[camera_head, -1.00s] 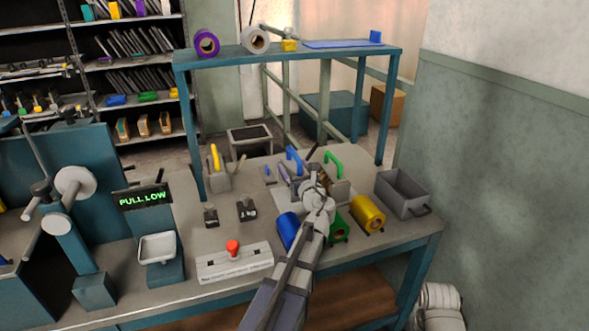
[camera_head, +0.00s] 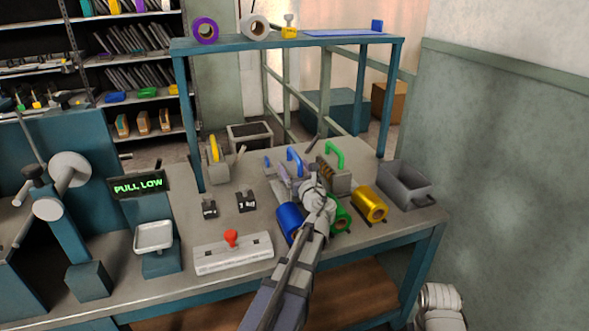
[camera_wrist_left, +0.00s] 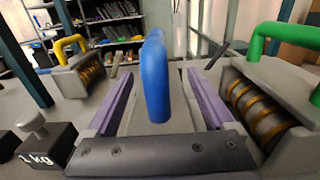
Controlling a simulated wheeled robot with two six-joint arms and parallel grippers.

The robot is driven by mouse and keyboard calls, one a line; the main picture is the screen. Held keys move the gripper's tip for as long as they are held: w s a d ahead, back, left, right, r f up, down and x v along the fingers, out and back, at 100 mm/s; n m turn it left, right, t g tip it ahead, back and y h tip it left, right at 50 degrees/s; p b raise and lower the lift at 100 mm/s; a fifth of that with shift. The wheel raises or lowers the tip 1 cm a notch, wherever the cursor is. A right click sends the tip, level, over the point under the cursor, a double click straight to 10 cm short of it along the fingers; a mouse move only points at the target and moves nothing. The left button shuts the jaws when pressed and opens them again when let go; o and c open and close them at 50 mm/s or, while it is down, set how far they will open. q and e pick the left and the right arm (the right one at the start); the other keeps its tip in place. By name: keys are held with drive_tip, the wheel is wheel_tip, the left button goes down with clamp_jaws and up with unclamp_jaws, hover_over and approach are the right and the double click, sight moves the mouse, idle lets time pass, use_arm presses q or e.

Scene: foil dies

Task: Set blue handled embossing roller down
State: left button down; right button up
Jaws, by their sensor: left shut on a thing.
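The blue handled embossing roller (camera_head: 294,157) is at the middle of the bench, between the yellow handled roller and the green handled roller (camera_head: 334,154). In the left wrist view its blue handle (camera_wrist_left: 156,75) stands upright between the two purple finger pads of my left gripper (camera_wrist_left: 155,100). My left gripper (camera_head: 288,174) is shut on it. Most of the roller's body is hidden by the gripper and arm, so I cannot tell whether it touches the bench. My right gripper is in neither view.
The yellow handled roller (camera_head: 215,160) stands to the left, also seen in the wrist view (camera_wrist_left: 80,70). A 1 kg weight (camera_head: 246,202), blue foil roll (camera_head: 289,222), gold foil roll (camera_head: 369,204) and grey bin (camera_head: 405,184) surround the arm. A shelf (camera_head: 280,44) spans the bench's back.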

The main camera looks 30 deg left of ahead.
use_arm(q)
drive_tip(key=shift+c, duration=0.6)
unclamp_jaws()
drive_tip(key=shift+o, duration=0.6)
drive_tip(key=v, duration=1.2)
drive_tip(key=shift+s, duration=0.1)
